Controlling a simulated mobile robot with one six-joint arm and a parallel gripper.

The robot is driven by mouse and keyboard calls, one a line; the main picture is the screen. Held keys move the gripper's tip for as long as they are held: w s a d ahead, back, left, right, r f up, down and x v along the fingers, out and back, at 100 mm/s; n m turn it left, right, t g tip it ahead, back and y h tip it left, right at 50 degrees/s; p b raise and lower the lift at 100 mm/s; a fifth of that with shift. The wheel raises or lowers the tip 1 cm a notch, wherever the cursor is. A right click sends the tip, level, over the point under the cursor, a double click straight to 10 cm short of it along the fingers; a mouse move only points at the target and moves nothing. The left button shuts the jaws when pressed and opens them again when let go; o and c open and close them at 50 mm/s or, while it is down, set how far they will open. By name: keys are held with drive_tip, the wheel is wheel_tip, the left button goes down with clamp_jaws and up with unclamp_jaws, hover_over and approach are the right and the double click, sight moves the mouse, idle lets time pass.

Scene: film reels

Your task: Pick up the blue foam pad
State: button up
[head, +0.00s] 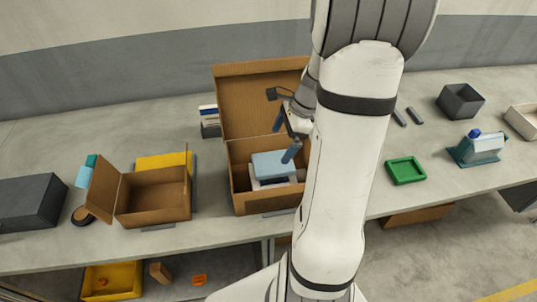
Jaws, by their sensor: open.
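The blue foam pad (268,163) is a light blue flat block. It lies on top of whitish items inside an open cardboard box (245,203) near the middle of the table. My gripper (281,145) is open over the box, with its two blue-grey fingers apart. One finger is near the pad's right end and the other is towards the box's raised lid. I cannot tell whether a finger touches the pad. My arm hides the right side of the box.
A smaller open cardboard box (152,205) and a yellow piece (162,161) are to the left. A dark grey case (30,203) is at far left.

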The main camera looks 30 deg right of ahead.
sight(273, 162)
drive_tip(key=x, duration=0.4)
drive_tip(key=p+x, duration=0.1)
drive_tip(key=x, duration=0.1)
drive_tip(key=shift+s+d+f, duration=0.15)
drive_tip(key=shift+s+f, duration=0.2)
drive_tip(key=shift+w+a+f, duration=0.1)
drive_tip(key=shift+a+f, duration=0.15)
drive_tip(key=shift+f, duration=0.3)
drive_tip(key=shift+c, duration=0.4)
drive_tip(key=c, duration=0.9)
drive_tip(key=shift+o, duration=0.2)
